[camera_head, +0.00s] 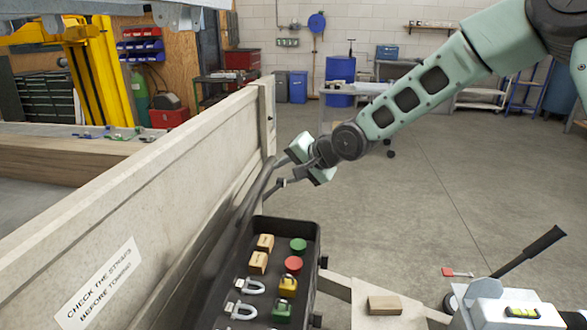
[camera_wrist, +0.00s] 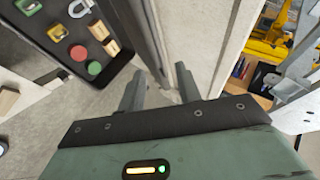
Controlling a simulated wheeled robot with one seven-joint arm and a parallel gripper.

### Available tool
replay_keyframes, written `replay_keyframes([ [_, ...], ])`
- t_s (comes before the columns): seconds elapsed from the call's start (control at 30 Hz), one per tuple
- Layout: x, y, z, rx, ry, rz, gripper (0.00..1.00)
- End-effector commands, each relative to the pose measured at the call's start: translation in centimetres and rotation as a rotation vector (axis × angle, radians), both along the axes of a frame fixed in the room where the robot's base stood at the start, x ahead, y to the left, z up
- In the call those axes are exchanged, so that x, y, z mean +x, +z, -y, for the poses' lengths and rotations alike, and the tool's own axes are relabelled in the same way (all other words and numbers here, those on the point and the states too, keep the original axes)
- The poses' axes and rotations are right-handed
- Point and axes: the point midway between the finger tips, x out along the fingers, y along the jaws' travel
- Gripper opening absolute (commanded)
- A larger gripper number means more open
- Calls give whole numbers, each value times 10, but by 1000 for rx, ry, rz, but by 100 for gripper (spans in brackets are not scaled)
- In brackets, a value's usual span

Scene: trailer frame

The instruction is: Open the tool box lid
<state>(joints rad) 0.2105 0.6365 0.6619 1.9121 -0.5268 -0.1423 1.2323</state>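The black tool box (camera_head: 312,250) stands beside the trailer's side board in the head view, its inside uncovered. Its dark lid (camera_head: 233,228) stands raised on the box's left side, close to the board and seen nearly edge-on. The open box (camera_wrist: 104,68) also shows at upper left in the wrist view. My gripper (camera_head: 272,186) is at the far upper end of the lid. In the wrist view my gripper's fingers (camera_wrist: 160,78) are apart, with the dark lid edge (camera_wrist: 134,36) close by. I cannot tell whether they touch it.
The box holds wooden blocks (camera_head: 258,262), a green disc (camera_head: 298,245), a red disc (camera_head: 293,265) and several padlocks (camera_head: 287,285). The pale side board (camera_head: 150,195) rises close to the lid. A loose wooden block (camera_head: 385,305) lies right of the box. Open floor (camera_head: 430,200) extends right.

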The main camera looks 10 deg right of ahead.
Motion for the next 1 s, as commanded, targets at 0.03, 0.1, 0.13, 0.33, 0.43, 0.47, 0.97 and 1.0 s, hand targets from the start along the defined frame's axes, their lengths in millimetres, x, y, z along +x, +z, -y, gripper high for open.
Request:
replay_keyframes([
  [0.03, -3, 4, 5, 1, -3, 0, 34],
  [0.1, -7, 8, 7, 0, -1, 0, 34],
  [0.13, -8, 9, 9, 0, -1, 0, 34],
  [0.33, -11, 12, 10, 0, 1, 1, 34],
  [0.43, -11, 12, 10, 0, 1, 1, 34],
  [0.47, -11, 12, 10, 0, 1, 1, 34],
  [0.97, -203, -7, -1, -605, 480, -69, 34],
  [1.0, -231, -7, 5, -672, 556, -84, 34],
])
